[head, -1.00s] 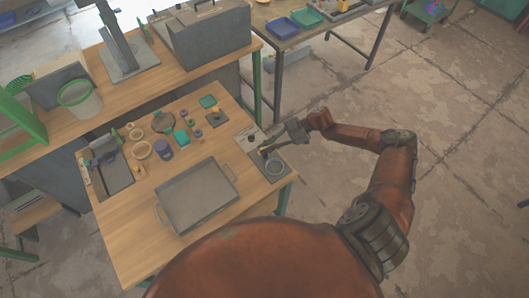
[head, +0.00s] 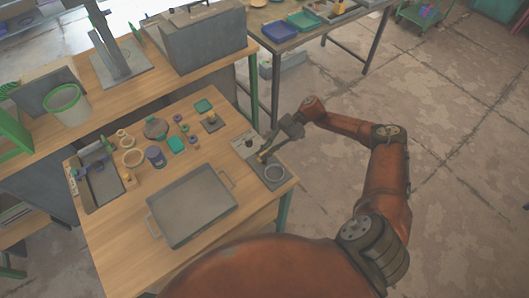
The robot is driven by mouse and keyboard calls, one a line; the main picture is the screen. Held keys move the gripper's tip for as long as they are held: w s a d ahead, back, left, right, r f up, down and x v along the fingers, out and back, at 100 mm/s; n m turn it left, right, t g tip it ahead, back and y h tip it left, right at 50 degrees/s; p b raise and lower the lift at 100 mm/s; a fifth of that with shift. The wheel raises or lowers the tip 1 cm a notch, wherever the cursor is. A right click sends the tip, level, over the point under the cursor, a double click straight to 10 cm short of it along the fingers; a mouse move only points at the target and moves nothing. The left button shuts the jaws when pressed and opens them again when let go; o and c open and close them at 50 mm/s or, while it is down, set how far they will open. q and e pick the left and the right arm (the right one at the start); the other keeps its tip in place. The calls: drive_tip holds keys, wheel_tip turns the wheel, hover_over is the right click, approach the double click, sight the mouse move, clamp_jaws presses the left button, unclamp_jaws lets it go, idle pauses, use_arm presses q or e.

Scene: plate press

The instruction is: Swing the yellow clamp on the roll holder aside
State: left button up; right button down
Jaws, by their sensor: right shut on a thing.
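My left gripper is not in view.
A large grey tray (head: 158,217) with handles lies left of the holder. A grey box (head: 208,42) stands on the back bench. Open floor lies to the right.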

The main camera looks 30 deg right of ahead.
drive_tip(key=c, duration=2)
unclamp_jaws()
drive_tip(key=shift+a, duration=0.1)
drive_tip(key=v, duration=1.2)
drive_tip(key=shift+r, duration=0.1)
